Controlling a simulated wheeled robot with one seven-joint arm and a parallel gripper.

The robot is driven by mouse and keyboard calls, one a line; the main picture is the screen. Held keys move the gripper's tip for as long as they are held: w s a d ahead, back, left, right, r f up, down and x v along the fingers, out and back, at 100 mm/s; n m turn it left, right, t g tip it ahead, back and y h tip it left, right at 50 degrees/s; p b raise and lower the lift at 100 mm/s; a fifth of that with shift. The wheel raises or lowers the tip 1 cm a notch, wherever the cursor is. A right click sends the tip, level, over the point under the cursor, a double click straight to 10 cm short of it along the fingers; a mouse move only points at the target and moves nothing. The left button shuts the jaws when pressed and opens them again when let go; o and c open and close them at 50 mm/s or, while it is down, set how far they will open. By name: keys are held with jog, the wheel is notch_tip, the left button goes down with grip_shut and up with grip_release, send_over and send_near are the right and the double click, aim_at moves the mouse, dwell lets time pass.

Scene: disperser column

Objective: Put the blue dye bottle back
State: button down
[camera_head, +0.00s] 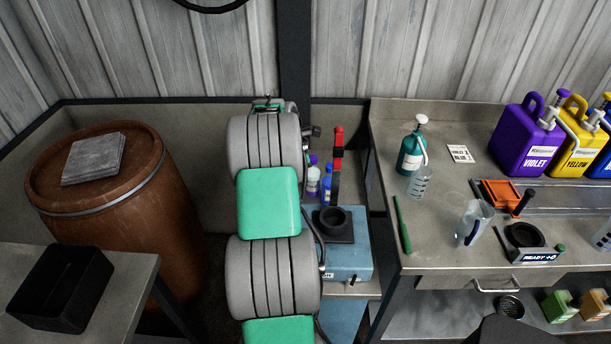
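A blue jug (603,165) with a white pump top stands at the right edge of the workbench, cut off by the picture's edge. It is to the right of the yellow jug (575,140), and its label is not readable. I cannot tell which blue container is the dye bottle.
The workbench (420,250) holds a violet jug (522,140), a teal pump bottle (412,155), clear beakers (473,222) and a green rod (402,223). A rusty drum (110,200) and black bin (60,290) stand left. A grey-and-green jointed structure (268,200) fills the centre.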

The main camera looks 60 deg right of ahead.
aim_at(329, 184)
jog(key=s+d+f, duration=0.1)
jog(key=f, duration=0.1)
jog(key=s+d+f+p, duration=0.1)
jog(key=d+f, duration=0.1)
jog(key=s+d+f+p, duration=0.1)
jog(key=d+f, duration=0.1)
jog(key=f, duration=0.1)
dwell(0.3)
